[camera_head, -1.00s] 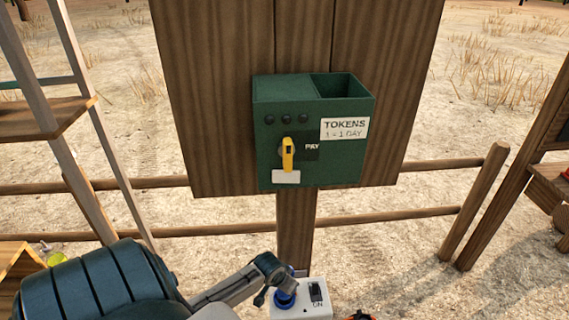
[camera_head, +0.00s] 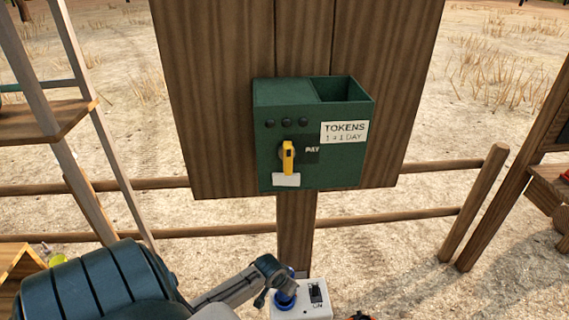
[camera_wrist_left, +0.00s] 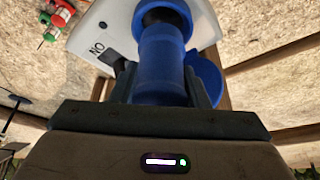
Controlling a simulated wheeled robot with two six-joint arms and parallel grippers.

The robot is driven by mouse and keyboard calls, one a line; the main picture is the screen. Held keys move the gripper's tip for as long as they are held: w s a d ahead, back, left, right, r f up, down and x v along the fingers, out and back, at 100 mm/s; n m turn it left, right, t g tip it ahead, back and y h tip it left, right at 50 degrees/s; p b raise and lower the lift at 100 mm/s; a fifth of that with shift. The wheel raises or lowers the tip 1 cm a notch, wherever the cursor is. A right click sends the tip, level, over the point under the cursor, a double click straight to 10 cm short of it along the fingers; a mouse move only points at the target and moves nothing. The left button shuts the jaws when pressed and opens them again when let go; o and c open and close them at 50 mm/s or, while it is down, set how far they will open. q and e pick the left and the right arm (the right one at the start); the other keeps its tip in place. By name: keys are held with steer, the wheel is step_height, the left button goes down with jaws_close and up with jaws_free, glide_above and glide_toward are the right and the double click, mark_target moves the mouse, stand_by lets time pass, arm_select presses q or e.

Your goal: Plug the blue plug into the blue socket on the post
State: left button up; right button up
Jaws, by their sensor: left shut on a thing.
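The blue plug (camera_wrist_left: 163,70) is a thick blue cylinder in the middle of the left wrist view. My left gripper (camera_wrist_left: 161,84) is shut on it, one dark finger on each side. The plug's far end is at the white box (camera_wrist_left: 204,22) on the post, in line with a dark round opening ringed in blue. How deep the plug sits there I cannot tell. A blue round flap (camera_wrist_left: 205,80) shows beside the plug. In the head view the plug (camera_head: 286,298) is small and partly behind my gripper, at the left of the white box (camera_head: 318,309). My right gripper is not in view.
Above stands the wooden post (camera_head: 296,235) with a green token box (camera_head: 310,140). A ladder (camera_head: 70,120) is at left, and a rail fence (camera_head: 400,215) runs behind.

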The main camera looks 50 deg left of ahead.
arm_select(q)
steer(key=shift+f, duration=0.4)
steer(key=shift+f+b, duration=0.6)
steer(key=shift+f, duration=0.55)
steer(key=o, duration=1.2)
steer(key=shift+c, duration=0.2)
steer(key=shift+d, duration=0.1)
steer(key=shift+r, duration=0.1)
steer(key=shift+s+r, duration=0.15)
steer(key=shift+r, duration=0.1)
steer(key=b+v, duration=0.2)
steer(key=v, duration=0.8)
